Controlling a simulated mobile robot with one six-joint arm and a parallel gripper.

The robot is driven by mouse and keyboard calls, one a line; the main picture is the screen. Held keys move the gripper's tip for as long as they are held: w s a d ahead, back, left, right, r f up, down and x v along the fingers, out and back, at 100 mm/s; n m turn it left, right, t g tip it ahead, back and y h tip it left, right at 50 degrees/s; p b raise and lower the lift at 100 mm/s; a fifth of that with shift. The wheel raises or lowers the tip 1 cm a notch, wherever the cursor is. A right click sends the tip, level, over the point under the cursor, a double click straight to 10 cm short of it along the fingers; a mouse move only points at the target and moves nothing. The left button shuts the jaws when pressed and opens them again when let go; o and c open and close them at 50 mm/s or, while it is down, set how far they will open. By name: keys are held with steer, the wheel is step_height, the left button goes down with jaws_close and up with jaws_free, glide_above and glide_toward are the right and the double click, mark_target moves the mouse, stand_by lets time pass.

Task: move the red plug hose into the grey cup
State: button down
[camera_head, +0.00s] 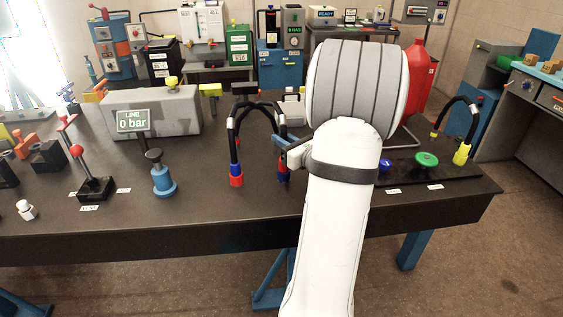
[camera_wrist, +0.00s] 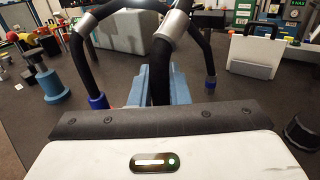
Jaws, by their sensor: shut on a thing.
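Two black hoses arch up side by side left of my arm in the head view. The near hose (camera_head: 232,130) ends low in a blue sleeve with a red plug (camera_head: 236,181) just above or at the bench top. The wrist view shows this blue sleeve (camera_wrist: 97,102) at left, its lower end mostly hidden. My gripper (camera_head: 283,143) is shut on a black hose; in the wrist view its blue-grey fingers (camera_wrist: 158,84) flank the hose below a grey collar (camera_wrist: 175,25). I cannot pick out the grey cup for certain.
A blue plunger post (camera_head: 162,182) and a red-knobbed lever (camera_head: 95,187) stand at left. A grey block with a 0 bar display (camera_head: 133,121) is behind. A green knob (camera_head: 427,160) and a yellow-ended hose (camera_head: 462,153) are at right. The front bench strip is clear.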

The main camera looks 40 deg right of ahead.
step_height(320, 180, up, 10)
steer(key=shift+r+p, duration=0.1)
steer(key=shift+p, duration=0.35)
stand_by(0.3)
